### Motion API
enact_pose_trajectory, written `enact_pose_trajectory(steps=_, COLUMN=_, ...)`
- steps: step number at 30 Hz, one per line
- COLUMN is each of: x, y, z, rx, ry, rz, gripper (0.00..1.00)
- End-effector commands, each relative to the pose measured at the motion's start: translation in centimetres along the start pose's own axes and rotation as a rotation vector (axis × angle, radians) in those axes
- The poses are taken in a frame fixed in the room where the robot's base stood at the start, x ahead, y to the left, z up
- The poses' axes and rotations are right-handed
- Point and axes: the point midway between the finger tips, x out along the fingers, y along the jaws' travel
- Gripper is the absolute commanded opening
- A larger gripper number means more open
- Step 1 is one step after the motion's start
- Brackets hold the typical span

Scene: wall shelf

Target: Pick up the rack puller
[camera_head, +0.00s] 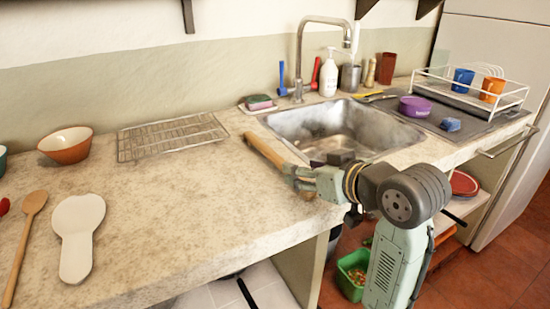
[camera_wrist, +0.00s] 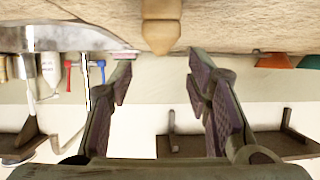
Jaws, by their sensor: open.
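The rack puller appears to be the wooden stick (camera_head: 264,150) lying on the counter left of the sink, running toward its front edge. Its near end is partly hidden by my gripper (camera_head: 298,178). In the wrist view, a light wooden piece with a tapered end (camera_wrist: 161,25) shows at top centre, in line with the gap between my fingers (camera_wrist: 159,65). My gripper is open, with nothing seen held between its pads. Whether a finger touches the stick, I cannot tell.
The sink (camera_head: 290,124) is just right of the stick. A wire rack (camera_head: 170,137) and an orange bowl (camera_head: 66,146) stand at the left back. A white spoon rest (camera_head: 77,235) and a wooden spoon (camera_head: 25,235) lie at the left. The front middle of the counter (camera_head: 190,220) is clear.

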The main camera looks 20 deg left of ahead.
Motion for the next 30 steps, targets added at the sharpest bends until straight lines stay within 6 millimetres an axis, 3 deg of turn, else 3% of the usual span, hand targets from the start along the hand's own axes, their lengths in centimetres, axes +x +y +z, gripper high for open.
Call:
enact_pose_trajectory(steps=8, x=2.5, y=-0.1, z=0.0, rx=0.001, ry=0.000, rz=-0.002, gripper=0.45)
enact_pose_trajectory(steps=16, x=6.2, y=-0.1, z=0.2, rx=0.001, ry=0.001, rz=-0.001, gripper=0.45)
enact_pose_trajectory(steps=25, x=6.7, y=-0.1, z=0.2, rx=0.000, ry=0.002, rz=0.001, gripper=0.44)
enact_pose_trajectory(steps=30, x=6.7, y=-0.1, z=0.2, rx=0.000, ry=0.002, rz=0.001, gripper=0.33)
